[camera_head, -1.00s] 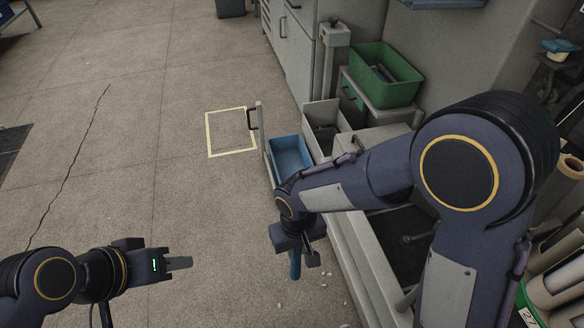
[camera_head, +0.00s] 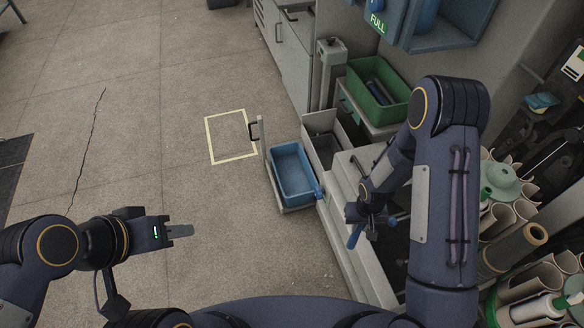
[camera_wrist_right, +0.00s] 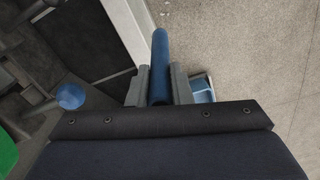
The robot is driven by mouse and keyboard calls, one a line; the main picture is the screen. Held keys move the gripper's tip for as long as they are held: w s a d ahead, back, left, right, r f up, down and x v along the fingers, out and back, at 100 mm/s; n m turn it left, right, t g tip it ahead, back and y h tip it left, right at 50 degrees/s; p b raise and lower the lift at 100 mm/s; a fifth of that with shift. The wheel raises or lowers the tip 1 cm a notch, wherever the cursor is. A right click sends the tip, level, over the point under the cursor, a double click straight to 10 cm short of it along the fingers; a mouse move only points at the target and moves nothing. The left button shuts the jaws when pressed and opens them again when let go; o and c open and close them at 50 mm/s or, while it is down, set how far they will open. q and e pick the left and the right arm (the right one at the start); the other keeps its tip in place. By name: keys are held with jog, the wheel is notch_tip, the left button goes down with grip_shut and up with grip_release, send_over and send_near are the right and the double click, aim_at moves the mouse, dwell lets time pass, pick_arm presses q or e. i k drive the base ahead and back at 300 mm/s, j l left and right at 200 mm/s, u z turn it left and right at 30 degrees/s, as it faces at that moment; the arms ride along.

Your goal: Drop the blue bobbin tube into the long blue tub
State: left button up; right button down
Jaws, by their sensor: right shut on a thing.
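The blue bobbin tube (camera_head: 354,237) is held in my right gripper (camera_head: 362,219), to the right of and nearer than the long blue tub. In the right wrist view the tube (camera_wrist_right: 160,55) sticks out between the two grey fingers, which are shut on it. The long blue tub (camera_head: 292,173) looks empty and sits low in an open tray beside the machine; a small part of it (camera_wrist_right: 202,90) shows in the wrist view, right of the fingers. My left gripper (camera_head: 180,231) is over bare floor at the left; its fingers show side-on, so their opening is unclear.
A green bin (camera_head: 378,92) holding dark tubes stands beyond the tub. A grey compartment (camera_head: 322,150) adjoins the tub on the right. Cones and tubes (camera_head: 515,235) crowd the right side. A blue ball knob (camera_wrist_right: 70,95) shows in the wrist view. Floor at left is clear.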

aim_at(296, 178)
jog(key=i+j+z, duration=0.15)
jog(key=i+j, duration=0.4)
jog(key=i+j+z, duration=0.15)
jog(key=i+j, duration=0.5)
jog(key=i+j+z, duration=0.15)
jog(key=i+j, duration=0.4)
jog(key=j, duration=0.2)
